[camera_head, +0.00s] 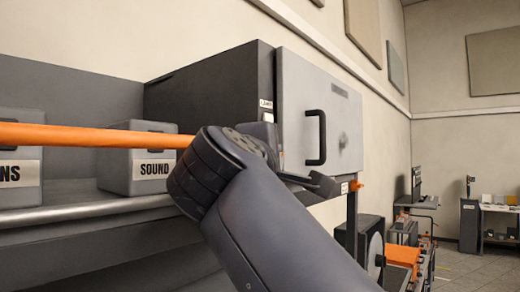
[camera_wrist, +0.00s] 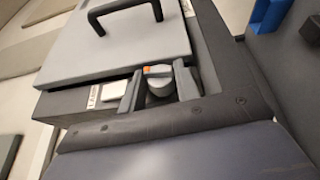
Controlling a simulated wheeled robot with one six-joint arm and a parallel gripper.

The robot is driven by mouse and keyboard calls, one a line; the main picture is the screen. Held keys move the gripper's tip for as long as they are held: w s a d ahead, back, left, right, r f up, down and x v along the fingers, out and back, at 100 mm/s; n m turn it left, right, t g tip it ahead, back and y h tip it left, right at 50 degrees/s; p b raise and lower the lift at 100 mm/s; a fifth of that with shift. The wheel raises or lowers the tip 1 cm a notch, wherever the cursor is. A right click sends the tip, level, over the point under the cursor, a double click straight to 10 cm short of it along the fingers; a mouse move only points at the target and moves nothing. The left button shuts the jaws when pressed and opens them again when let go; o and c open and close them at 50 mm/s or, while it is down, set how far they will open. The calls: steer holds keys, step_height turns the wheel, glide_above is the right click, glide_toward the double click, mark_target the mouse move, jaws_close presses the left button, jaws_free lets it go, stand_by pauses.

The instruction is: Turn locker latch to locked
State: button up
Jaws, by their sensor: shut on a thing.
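The locker (camera_head: 205,100) is a dark box with a light grey door (camera_head: 300,90) and a black handle (camera_head: 322,138). In the wrist view the door (camera_wrist: 125,50) and its handle (camera_wrist: 95,22) show above my gripper. The latch (camera_wrist: 157,88) is a small round grey knob with an orange mark, beside the door's edge on the locker's dark frame. My gripper (camera_wrist: 158,86) is shut on the latch, with one grey finger on each side of it. In the head view my arm hides the latch and most of the gripper.
A grey bin marked SOUND (camera_head: 140,165) and another labelled bin (camera_head: 20,178) stand on the shelf left of my arm. An orange bar (camera_head: 90,135) crosses in front of them. Carts and equipment (camera_head: 410,230) stand at the right, with open floor (camera_head: 470,272) beyond.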

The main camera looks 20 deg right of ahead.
steer(key=shift+r+m+g+y+p, duration=0.25)
steer(key=shift+g+y+p, duration=0.25)
steer(key=shift+p, duration=0.25)
steer(key=shift+f, duration=0.1)
steer(key=o, duration=0.9)
steer(key=shift+o, duration=0.2)
steer(key=f+b+v, duration=0.1)
steer(key=b+v, duration=0.1)
steer(key=v, duration=0.8)
steer(key=shift+s+a+r, duration=0.25)
steer(key=shift+s+r, duration=0.1)
steer(key=shift+r, duration=0.15)
